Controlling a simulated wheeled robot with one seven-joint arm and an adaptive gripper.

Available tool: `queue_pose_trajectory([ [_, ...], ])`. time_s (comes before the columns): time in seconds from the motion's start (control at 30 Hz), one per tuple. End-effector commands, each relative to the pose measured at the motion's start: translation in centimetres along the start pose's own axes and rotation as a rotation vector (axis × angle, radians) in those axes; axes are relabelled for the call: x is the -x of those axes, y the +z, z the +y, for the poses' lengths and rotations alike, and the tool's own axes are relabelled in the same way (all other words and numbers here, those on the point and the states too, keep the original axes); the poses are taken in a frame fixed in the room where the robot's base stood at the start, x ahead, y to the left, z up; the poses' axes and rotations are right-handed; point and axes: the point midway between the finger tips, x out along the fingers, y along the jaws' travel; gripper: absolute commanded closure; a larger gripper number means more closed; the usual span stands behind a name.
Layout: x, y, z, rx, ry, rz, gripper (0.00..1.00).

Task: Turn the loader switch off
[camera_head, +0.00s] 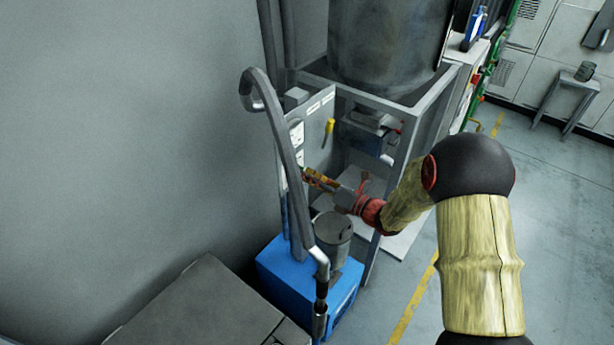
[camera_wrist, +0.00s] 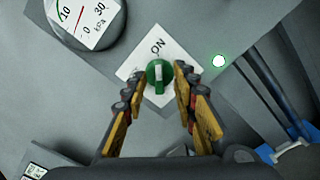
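The loader switch is a green rotary knob (camera_wrist: 158,76) with a pale pointer bar, on a white label plate (camera_wrist: 134,66) marked "ON". In the wrist view the knob sits between the two yellow-padded fingers of my gripper (camera_wrist: 160,88), which are apart with a gap on each side of the knob. Whether the fingertips reach down around the knob I cannot tell. In the head view my gripper (camera_head: 306,177) is at the grey panel's front; the knob cannot be made out there.
A round gauge (camera_wrist: 85,17) is at upper left and a lit round lamp (camera_wrist: 218,61) at right of the knob. A bent metal pipe (camera_head: 283,135) rises from a blue box (camera_head: 284,275) close to my gripper. A large drum (camera_head: 385,45) stands behind.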

Motion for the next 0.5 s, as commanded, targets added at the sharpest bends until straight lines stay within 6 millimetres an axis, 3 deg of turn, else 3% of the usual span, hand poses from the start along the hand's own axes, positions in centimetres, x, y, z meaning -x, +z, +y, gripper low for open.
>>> queue_pose_trajectory([
  [0.37, -0.72, 0.05, 0.07, 0.001, 0.001, 0.0, 0.72],
  [0.5, -0.71, 0.05, 0.07, 0.001, 0.001, 0.0, 0.8],
])
